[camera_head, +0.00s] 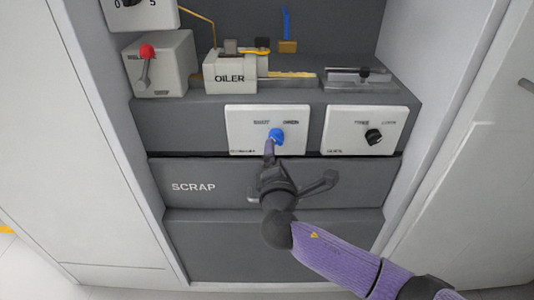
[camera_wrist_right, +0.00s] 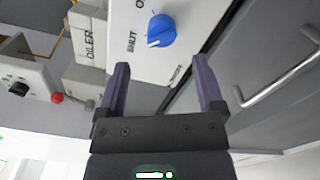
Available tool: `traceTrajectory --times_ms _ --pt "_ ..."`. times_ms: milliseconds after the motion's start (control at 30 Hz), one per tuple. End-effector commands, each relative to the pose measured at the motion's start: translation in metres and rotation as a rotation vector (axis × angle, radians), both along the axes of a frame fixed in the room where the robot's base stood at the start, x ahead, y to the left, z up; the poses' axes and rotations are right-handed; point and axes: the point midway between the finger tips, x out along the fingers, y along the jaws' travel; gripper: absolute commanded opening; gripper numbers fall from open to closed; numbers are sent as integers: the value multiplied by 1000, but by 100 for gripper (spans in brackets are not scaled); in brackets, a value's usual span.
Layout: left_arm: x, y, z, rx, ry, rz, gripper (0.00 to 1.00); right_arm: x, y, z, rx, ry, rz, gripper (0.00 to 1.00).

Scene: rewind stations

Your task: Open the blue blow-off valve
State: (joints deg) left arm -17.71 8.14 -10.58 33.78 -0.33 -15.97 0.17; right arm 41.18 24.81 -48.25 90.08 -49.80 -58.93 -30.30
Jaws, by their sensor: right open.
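The blue valve knob (camera_head: 276,135) sits on a white panel (camera_head: 240,122) marked SHUT and OPEN. In the wrist view the knob (camera_wrist_right: 161,30) shows a white mark on its side towards the word SHUT. My right gripper (camera_head: 269,146) is just in front of and below the knob in the head view. In the wrist view its two purple fingers (camera_wrist_right: 161,63) are spread apart with nothing between them, and the knob is beyond their tips. I see no contact with the knob. My left gripper is out of view.
A second white panel with a black knob (camera_head: 373,137) is to the right. Below is the SCRAP drawer (camera_head: 193,187) with its bar handle (camera_head: 318,184), partly behind my arm.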

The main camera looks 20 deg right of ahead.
Motion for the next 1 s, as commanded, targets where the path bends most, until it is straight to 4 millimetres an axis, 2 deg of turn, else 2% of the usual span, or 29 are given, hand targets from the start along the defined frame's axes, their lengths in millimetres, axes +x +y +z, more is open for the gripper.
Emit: traceTrajectory --times_ms 33,100,300,633,1000 --pt "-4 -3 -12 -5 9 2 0 12 -4 -8 0 2 -2 87" --pt "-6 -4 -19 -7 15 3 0 27 -8 -9 0 4 -1 87" --pt "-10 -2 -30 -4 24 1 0 53 -15 -6 3 5 0 87" --pt "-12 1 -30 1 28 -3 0 57 -17 -2 5 4 0 87" --pt "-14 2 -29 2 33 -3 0 57 -17 -2 6 5 0 8"
